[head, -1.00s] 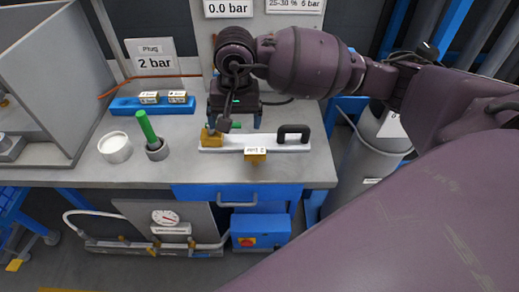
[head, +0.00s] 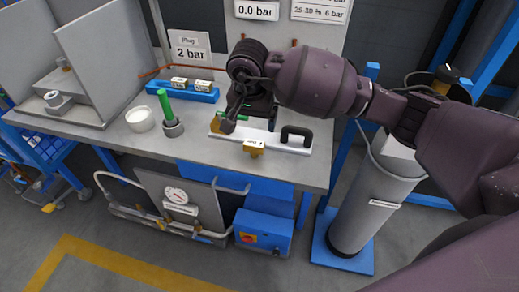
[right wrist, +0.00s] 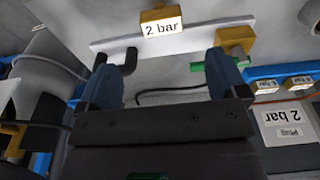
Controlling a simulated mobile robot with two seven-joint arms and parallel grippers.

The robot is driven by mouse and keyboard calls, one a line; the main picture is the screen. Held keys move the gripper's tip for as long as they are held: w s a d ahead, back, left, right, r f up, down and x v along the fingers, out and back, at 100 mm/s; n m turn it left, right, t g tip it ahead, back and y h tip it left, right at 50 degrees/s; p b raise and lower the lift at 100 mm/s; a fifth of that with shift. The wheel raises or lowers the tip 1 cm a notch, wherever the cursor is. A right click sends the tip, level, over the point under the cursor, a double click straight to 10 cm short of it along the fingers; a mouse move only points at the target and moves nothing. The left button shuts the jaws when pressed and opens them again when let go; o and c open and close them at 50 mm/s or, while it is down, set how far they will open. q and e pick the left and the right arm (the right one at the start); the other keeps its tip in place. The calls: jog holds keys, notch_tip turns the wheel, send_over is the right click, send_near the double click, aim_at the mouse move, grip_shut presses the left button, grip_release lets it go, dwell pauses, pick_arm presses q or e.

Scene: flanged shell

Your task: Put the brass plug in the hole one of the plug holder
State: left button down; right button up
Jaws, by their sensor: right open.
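The plug holder is a blue block (head: 205,94) at the back left of the bench, with two labelled pale tops; its holes cannot be made out. A brass piece with a green part, apparently the brass plug (right wrist: 236,38), is at one end of a white bar (right wrist: 195,40). In the head view that end is the left one, partly behind my right gripper (head: 250,118). My right gripper is open, with its blue fingers (right wrist: 165,82) apart and nothing gripped; it hangs close above the bar's left part. My left gripper is not in view.
The bar carries a brass block (head: 254,147) labelled 2 bar and a black handle (head: 296,135). A white pot (head: 140,119) and a green rod in a grey cup (head: 165,105) stand left. The bench front is clear. A grey cylinder (head: 370,205) stands right.

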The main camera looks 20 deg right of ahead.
aim_at(254, 143)
jog(key=f, duration=0.4)
jog(key=shift+w, duration=0.25)
jog(key=shift+w+d+f, duration=0.1)
jog(key=shift+w+f, duration=0.05)
jog(key=shift+f, duration=0.9)
jog(key=shift+w+d+f, duration=0.15)
jog(key=shift+f, duration=0.85)
jog(key=shift+w+d+f, duration=0.1)
jog(key=shift+w+f, duration=0.05)
jog(key=shift+f, duration=0.9)
jog(key=c, duration=1.1)
jog(key=shift+c, duration=0.2)
jog(key=shift+r, duration=0.2)
